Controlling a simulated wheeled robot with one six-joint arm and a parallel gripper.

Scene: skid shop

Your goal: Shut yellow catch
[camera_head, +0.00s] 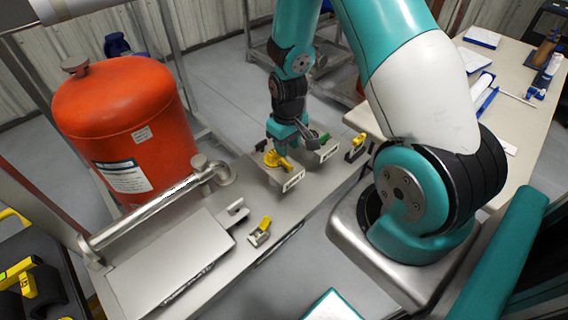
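A small metal catch with a yellow handle (261,230) sits on the grey metal skid (215,262), just right of a flat metal cover. Its yellow handle sticks up at a tilt, and a small metal bracket (233,212) stands behind it to the left, apart from it. My gripper (289,146) points down farther back, above the labelled valve blocks and away from the catch. It is close to a yellow knob (276,158); I cannot tell whether they touch. The fingers are small and partly hidden, so their opening does not show.
A green knob (319,139) and another yellow-handled part (356,147) are near my gripper. A large orange tank (127,125) and a metal pipe (150,205) stand left. A table (515,110) with papers and tools is at right. The skid top around the catch is mostly free.

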